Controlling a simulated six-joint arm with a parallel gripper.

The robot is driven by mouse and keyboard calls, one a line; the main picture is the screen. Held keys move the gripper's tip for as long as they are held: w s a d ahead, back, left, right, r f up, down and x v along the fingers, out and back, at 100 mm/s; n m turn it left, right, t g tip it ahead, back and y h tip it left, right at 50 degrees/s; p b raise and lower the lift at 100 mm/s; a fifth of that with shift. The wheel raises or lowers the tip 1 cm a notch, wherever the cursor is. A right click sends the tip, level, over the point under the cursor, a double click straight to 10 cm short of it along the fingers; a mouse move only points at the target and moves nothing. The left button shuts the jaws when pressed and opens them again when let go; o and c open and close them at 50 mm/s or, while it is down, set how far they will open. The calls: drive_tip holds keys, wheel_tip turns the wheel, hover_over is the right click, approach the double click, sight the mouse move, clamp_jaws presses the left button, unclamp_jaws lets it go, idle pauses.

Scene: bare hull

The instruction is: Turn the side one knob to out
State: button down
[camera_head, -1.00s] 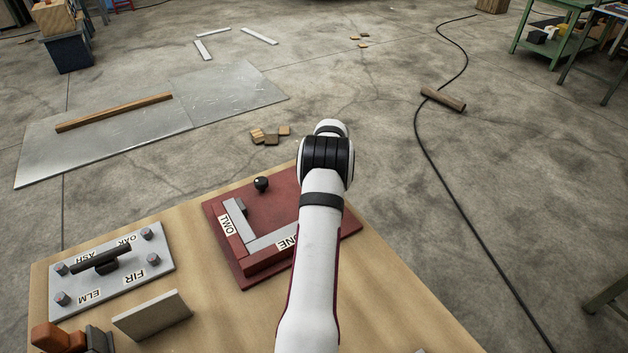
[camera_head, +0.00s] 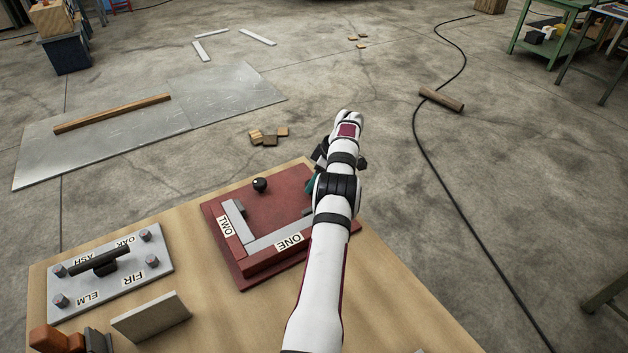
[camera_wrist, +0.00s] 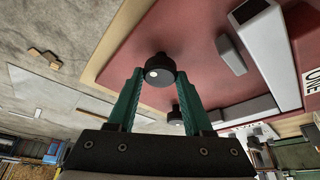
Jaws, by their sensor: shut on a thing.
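A dark red panel (camera_head: 275,200) lies on the wooden table, with grey bars beside labels TWO (camera_head: 227,227) and ONE (camera_head: 289,242). A round black knob (camera_head: 260,185) stands at its back left, clear of my arm. In the wrist view, the green fingers of my gripper (camera_wrist: 160,76) are shut on a second black knob (camera_wrist: 159,68) with a pale dot, which I take as the side one knob. The arm hides this knob in the head view, where only a bit of my gripper (camera_head: 312,184) shows. The first knob also shows between the fingers, farther off (camera_wrist: 175,116).
A grey plate (camera_head: 150,275) with a black handle and labels OAK, ASH, FIR and ELM sits at the left. A pale upright block (camera_head: 150,316) stands in front of it. Small wood blocks (camera_head: 268,138) lie on the floor behind the table.

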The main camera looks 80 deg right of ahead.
idle(0.4)
drive_tip(key=shift+c, duration=1.5)
unclamp_jaws()
drive_tip(key=v, duration=1.2)
